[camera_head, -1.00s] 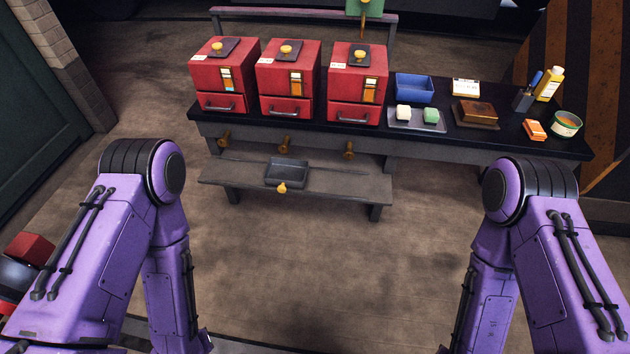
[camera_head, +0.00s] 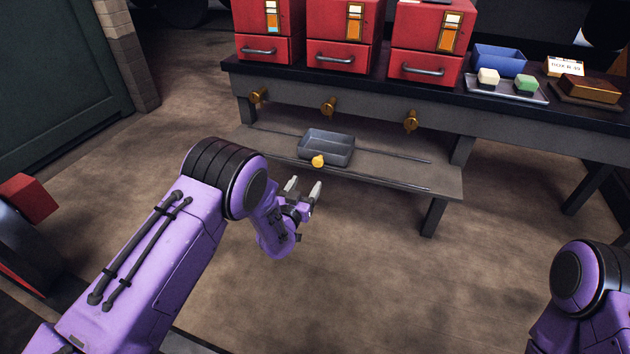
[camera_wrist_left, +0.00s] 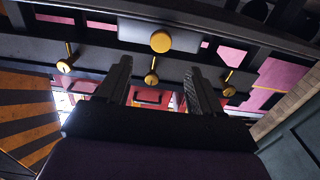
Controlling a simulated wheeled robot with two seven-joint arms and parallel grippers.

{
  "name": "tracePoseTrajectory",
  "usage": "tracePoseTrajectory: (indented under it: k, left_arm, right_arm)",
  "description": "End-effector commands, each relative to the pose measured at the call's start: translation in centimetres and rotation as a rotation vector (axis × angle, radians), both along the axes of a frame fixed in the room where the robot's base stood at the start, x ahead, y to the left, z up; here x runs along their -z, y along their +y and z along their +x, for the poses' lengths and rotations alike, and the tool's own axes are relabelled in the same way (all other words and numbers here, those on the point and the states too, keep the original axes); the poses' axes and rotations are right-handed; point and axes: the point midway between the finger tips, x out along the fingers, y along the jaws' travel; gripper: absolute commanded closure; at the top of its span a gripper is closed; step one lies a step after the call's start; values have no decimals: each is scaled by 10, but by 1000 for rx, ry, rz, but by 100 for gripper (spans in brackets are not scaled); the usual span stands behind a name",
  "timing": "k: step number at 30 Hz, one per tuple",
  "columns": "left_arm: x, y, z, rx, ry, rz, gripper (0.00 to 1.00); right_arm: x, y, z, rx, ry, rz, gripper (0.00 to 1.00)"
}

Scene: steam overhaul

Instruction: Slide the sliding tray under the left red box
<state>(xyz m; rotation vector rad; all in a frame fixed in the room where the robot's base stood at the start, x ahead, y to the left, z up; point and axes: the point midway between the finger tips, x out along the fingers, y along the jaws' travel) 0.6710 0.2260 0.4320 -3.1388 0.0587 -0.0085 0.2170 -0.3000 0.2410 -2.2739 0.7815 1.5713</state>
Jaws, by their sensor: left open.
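The sliding tray (camera_head: 340,156), a shallow grey pan with a yellow knob (camera_head: 318,161) on its front, rests on the low shelf below the middle red box (camera_head: 341,54). The left red box (camera_head: 263,49) stands on the bench to the left, above the shelf's left part. My left gripper (camera_head: 304,186) is open and empty, in front of and slightly below the knob, apart from it. In the left wrist view its fingers (camera_wrist_left: 158,80) are spread, with a round yellow knob (camera_wrist_left: 160,41) above the gap. My right gripper is out of frame; only part of that arm shows.
Brass valves (camera_head: 328,106) stick out from the bench front above the low shelf (camera_head: 440,178). Thin rails run along the shelf on both sides of the tray, clear of objects. The right red box (camera_head: 425,66), a blue bin (camera_head: 499,60) and blocks stand on the bench.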

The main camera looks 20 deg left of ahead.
Motion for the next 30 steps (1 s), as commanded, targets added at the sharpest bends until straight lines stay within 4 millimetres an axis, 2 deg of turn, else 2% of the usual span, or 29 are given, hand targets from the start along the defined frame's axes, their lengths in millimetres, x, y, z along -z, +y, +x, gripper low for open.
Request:
tracePoseTrajectory:
  k: [9,12,17,23,24,30]
  left_arm:
    - [3,-1,67,-4,0,-2,34]
    - [3,-2,83,-3,2,-3,34]
    - [0,-2,95,-4,4,-2,34]
    - [-1,-2,96,-3,5,-2,34]
    - [-1,-2,96,-3,5,-2,37]
    - [0,-2,95,-3,5,-2,100]
  right_arm:
    - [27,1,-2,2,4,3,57]
    - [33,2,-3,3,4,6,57]
    - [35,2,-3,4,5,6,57]
    - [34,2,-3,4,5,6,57]
    - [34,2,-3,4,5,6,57]
    - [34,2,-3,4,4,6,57]
